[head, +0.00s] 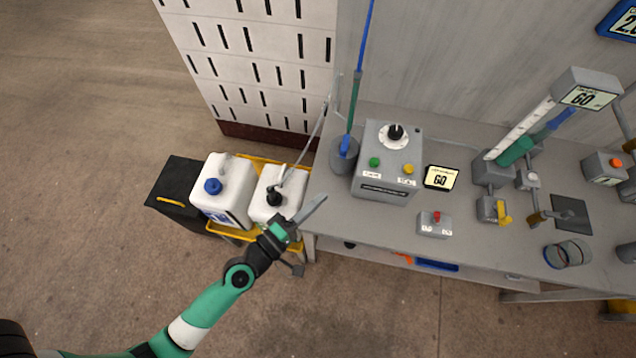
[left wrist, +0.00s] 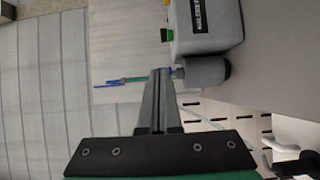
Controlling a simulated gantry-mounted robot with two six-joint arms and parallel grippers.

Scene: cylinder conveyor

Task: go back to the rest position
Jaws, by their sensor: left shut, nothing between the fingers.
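My left gripper (head: 313,207) shows in the head view at the left front corner of the grey workbench (head: 330,222), with its arm coming in from the lower left. Its fingers are shut with nothing between them. In the left wrist view the closed fingers (left wrist: 158,90) point up the picture, toward the grey control box and a grey cylindrical part below it. My right gripper is in neither view.
A grey control box (head: 387,165) and a stand with a blue and green column (head: 345,153) are on the bench. Two white canisters (head: 223,190) stand in a yellow frame left of the bench, close to my left arm. Open floor (head: 90,240) lies further left.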

